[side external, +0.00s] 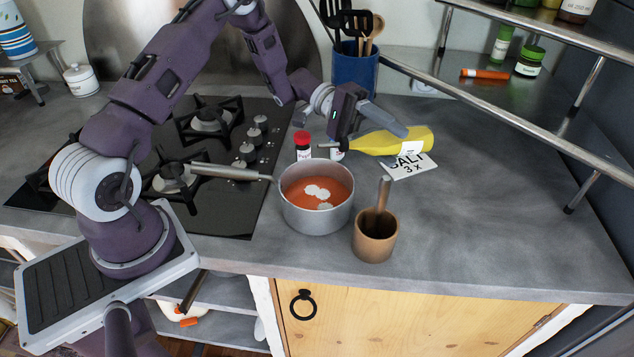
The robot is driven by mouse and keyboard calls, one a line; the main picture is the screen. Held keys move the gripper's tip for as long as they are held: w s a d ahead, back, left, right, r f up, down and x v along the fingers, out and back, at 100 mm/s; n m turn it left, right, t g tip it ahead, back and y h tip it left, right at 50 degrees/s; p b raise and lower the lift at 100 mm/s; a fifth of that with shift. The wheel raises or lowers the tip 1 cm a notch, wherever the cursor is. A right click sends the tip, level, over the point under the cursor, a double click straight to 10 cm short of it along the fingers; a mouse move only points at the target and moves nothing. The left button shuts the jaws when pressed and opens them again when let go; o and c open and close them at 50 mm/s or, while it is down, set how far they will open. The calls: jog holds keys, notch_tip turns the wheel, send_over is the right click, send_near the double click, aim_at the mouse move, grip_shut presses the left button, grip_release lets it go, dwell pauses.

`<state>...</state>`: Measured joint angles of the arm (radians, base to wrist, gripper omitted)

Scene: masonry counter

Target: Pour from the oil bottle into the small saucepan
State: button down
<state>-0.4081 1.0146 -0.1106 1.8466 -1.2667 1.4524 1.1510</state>
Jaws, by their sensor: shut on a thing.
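The small saucepan (317,216) stands on the grey counter right of the hob, its long handle reaching left over the hob. It holds orange-red liquid with a few white pieces in it. My gripper (378,126) is shut on the yellow oil bottle (402,142), behind and to the right of the saucepan. The bottle lies nearly level, its base to the right and its narrow neck to the left, towards the saucepan. Part of its body is hidden by my gripper. I see no oil flowing, and cannot tell whether the mouth is over the rim.
A small red-capped jar (303,147) stands just behind the saucepan. A wooden mortar with pestle (375,242) stands at its front right. A white card (409,166) lies under the bottle. A blue utensil holder (355,70) and a metal rack (520,122) stand behind. The right counter is clear.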

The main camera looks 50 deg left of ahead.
jog(key=shift+r+m, duration=0.15)
jog(key=shift+m, duration=0.25)
dwell(2.0)
